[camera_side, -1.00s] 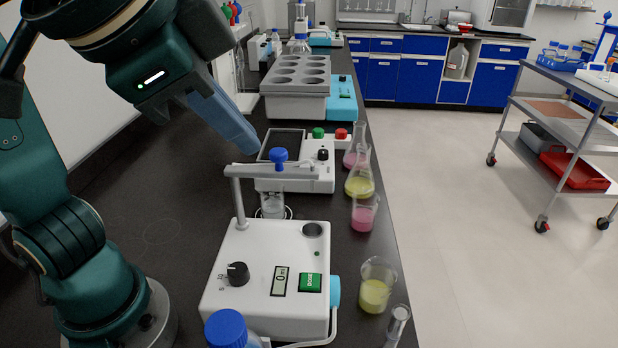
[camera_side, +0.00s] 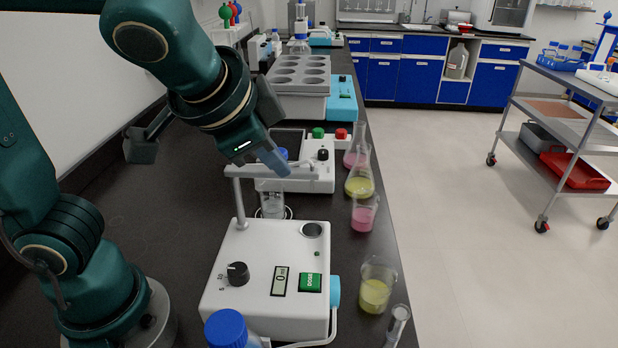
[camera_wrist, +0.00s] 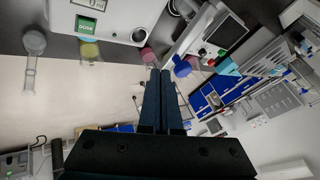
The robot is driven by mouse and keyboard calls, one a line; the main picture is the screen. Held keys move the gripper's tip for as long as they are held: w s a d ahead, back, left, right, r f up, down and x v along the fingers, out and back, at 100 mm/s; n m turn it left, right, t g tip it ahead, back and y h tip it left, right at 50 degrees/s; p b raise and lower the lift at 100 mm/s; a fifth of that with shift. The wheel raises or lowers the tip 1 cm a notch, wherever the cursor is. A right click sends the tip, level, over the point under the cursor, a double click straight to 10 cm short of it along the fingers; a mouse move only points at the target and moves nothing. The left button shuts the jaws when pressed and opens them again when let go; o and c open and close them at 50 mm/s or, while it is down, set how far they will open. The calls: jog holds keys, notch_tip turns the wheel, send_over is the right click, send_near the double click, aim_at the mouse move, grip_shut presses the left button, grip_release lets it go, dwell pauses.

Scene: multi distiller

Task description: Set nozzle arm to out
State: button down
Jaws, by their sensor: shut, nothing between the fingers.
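The dispenser (camera_side: 255,265) is a white box with a black dial, a small display and a green button. Its nozzle arm (camera_side: 245,171) is a pale horizontal bar on an upright post, reaching right above a clear glass vessel (camera_side: 272,205) behind the box. A blue knob (camera_side: 282,152) on the bar is partly hidden by my gripper (camera_side: 287,174). My fingers are shut and empty, overlapping the bar near the knob; I cannot tell whether they touch. In the wrist view the closed fingertips (camera_wrist: 158,70) lie just left of the blue knob (camera_wrist: 182,69).
Flasks and beakers with yellow and pink liquid, such as the yellow beaker (camera_side: 375,294), line the right bench edge. A blue-capped bottle (camera_side: 227,329) stands in front. Another device (camera_side: 318,178) with green and red knobs sits behind the nozzle arm.

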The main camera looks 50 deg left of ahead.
jog(key=shift+w+a, duration=0.25)
jog(key=shift+a, duration=0.2)
jog(key=shift+w, duration=0.1)
jog(key=w+n+y, duration=0.1)
jog(key=w+a+n+g, duration=0.1)
jog(key=n, duration=0.1)
jog(key=n+y, duration=0.1)
jog(key=shift+w+a+n+g+y, duration=0.25)
jog(key=shift+w+n+g+y, duration=0.05)
jog(key=shift+w+n+g, duration=0.1)
jog(key=w+a+n+g+y, duration=0.2)
jog(key=w+a+n+g, duration=0.1)
jog(key=a+n, duration=0.3)
jog(key=shift+a, duration=0.15)
dwell(0.4)
jog(key=shift+a, duration=0.15)
dwell(0.5)
